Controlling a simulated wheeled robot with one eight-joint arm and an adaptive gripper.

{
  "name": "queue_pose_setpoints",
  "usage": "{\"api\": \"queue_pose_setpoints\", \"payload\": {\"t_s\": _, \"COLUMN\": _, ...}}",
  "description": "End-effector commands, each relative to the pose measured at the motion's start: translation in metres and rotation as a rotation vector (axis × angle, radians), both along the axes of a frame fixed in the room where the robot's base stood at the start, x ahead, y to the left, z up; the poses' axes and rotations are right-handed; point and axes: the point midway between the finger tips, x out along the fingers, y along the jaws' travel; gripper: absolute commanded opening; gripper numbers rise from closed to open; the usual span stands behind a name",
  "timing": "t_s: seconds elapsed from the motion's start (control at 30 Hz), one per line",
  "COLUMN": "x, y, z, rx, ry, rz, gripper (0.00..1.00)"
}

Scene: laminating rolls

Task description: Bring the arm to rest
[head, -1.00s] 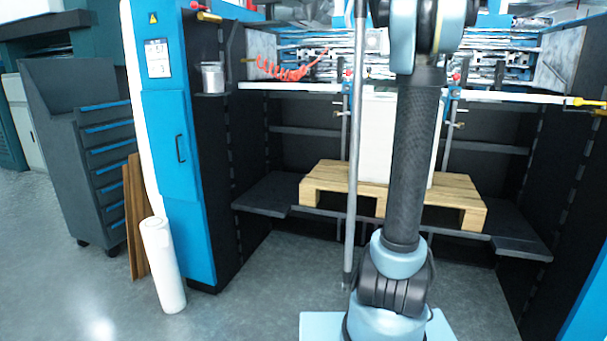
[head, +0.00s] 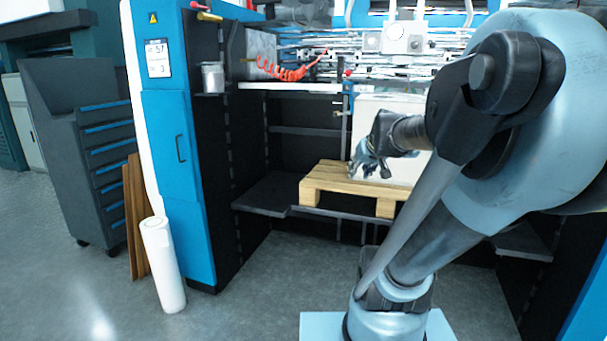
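My arm (head: 430,240) rises from its base at the bottom of the head view and bends, with a large blue-grey joint close to the camera at the right. Its far end reaches back toward the middle of the picture. My gripper (head: 366,168) is small and dark there, in front of the white stack on the pallet. I cannot tell whether its fingers are open or shut, or whether it touches the stack. Nothing can be seen held in it.
A wooden pallet (head: 335,187) bears a white stack (head: 400,112) inside the blue and black machine. A white roll (head: 163,265) stands on the floor at the left, next to brown boards (head: 135,215) and a grey drawer cabinet (head: 85,150). The floor between roll and arm is clear.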

Motion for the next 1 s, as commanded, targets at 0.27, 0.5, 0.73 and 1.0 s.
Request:
{"api": "queue_pose_setpoints", "payload": {"t_s": 0.27, "x": -0.131, "y": 0.007, "z": -0.104, "rx": -0.044, "ry": 0.353, "rz": -0.027, "gripper": 0.32}}
{"api": "queue_pose_setpoints", "payload": {"t_s": 0.5, "x": -0.201, "y": -0.005, "z": -0.151, "rx": -0.096, "ry": 0.539, "rz": -0.088, "gripper": 0.32}}
{"api": "queue_pose_setpoints", "payload": {"t_s": 0.73, "x": -0.212, "y": -0.008, "z": -0.157, "rx": -0.107, "ry": 0.57, "rz": -0.104, "gripper": 0.32}}
{"api": "queue_pose_setpoints", "payload": {"t_s": 1.0, "x": -0.212, "y": -0.008, "z": -0.157, "rx": -0.105, "ry": 0.568, "rz": -0.103, "gripper": 0.32}}
